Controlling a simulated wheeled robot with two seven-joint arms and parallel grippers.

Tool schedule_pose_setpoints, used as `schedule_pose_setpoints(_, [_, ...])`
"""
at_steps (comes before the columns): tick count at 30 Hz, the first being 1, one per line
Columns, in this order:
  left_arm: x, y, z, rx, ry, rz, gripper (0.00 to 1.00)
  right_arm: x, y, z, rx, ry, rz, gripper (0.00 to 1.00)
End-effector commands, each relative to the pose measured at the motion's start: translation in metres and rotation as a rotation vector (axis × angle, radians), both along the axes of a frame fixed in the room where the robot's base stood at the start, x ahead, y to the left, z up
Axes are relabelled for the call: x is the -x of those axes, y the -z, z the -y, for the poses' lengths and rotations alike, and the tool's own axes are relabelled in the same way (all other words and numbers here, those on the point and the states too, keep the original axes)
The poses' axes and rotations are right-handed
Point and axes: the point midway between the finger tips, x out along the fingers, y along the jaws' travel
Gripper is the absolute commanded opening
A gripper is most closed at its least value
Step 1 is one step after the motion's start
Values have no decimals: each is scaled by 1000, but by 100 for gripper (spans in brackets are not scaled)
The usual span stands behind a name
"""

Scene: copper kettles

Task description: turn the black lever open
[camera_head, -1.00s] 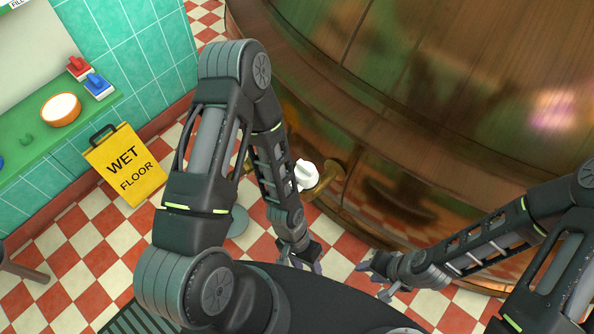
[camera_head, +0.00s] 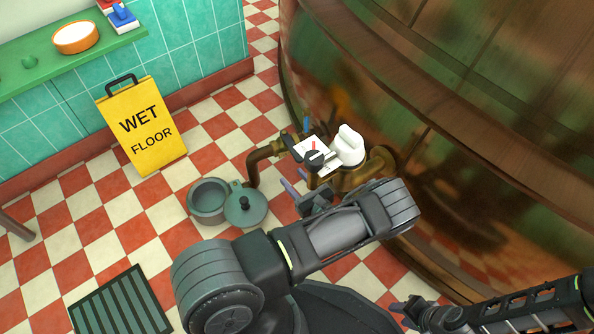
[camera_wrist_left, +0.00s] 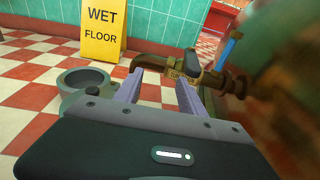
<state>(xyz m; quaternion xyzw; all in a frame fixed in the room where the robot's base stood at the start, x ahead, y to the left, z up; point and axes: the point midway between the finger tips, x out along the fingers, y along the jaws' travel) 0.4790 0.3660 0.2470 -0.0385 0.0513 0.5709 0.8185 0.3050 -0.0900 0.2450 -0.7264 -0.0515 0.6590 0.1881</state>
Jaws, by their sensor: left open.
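A brass tap pipe (camera_head: 266,151) comes off the copper kettle (camera_head: 440,110) and bends down at its left end. A small black piece, seemingly the black lever (camera_head: 290,140), sits on the pipe; it also shows in the left wrist view (camera_wrist_left: 193,63), above a brass label. A blue lever (camera_head: 306,124) stands just behind it. My left gripper (camera_head: 295,181) is open and empty, in front of and below the pipe. In the left wrist view its fingers (camera_wrist_left: 159,92) are apart, with the pipe beyond them. My right gripper (camera_head: 402,314) is low at right, its fingers unclear.
A white knob (camera_head: 348,147) and a white plate with a red mark (camera_head: 309,149) are beside the tap. A yellow wet-floor sign (camera_head: 143,130) stands further left.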

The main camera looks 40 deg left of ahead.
Motion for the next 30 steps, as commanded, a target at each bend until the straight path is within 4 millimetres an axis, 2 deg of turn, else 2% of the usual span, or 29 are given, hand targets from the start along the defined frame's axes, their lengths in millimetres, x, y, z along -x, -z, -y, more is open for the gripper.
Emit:
schedule_pose_setpoints(1, [-18,6,8,-48,63,18,47,-1,15,1,0,2,2,36])
schedule_pose_setpoints(3, [-34,-1,15,-95,121,38,47,-2,18,1,2,3,4,36])
schedule_pose_setpoints(5, [-41,-6,19,-115,146,48,47,-2,18,1,2,3,5,36])
schedule_pose_setpoints(16, [-43,-9,18,-120,151,49,47,-2,17,1,2,3,5,36])
schedule_pose_setpoints(22, [-50,-8,4,-121,148,51,47,-3,23,1,2,4,7,36])
schedule_pose_setpoints(30, [-70,-6,-33,-119,146,50,47,-5,37,0,3,7,12,36])
